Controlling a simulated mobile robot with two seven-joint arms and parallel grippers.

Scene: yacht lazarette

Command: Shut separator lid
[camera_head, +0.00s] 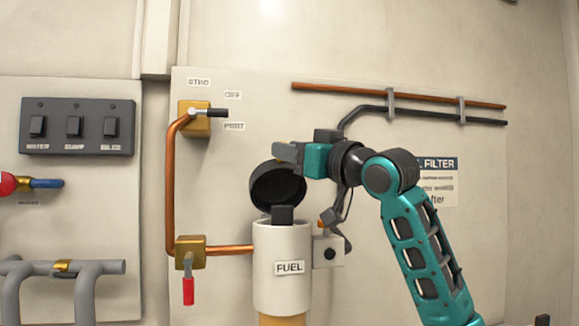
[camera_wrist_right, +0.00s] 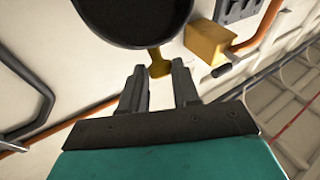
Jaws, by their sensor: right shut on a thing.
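The separator is a white cylinder (camera_head: 282,262) labelled FUEL, with an amber lower part, in the head view. Its round black lid (camera_head: 278,188) stands open, tilted up above the cylinder's top. In the wrist view the lid (camera_wrist_right: 135,15) fills the upper left, with a small brass tab (camera_wrist_right: 159,64) at its edge. My right gripper (camera_head: 278,152) is at the lid's upper edge. In the wrist view its fingers (camera_wrist_right: 159,75) are apart, shut on the tab at their tips. The gripper partly hides the lid's top edge. My left gripper is not in view.
A copper pipe (camera_head: 171,190) with brass valves runs left of the separator; the lower valve has a red handle (camera_head: 188,290). A grey box (camera_head: 328,252) sits to its right. Pipes (camera_head: 400,93) cross the upper wall.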

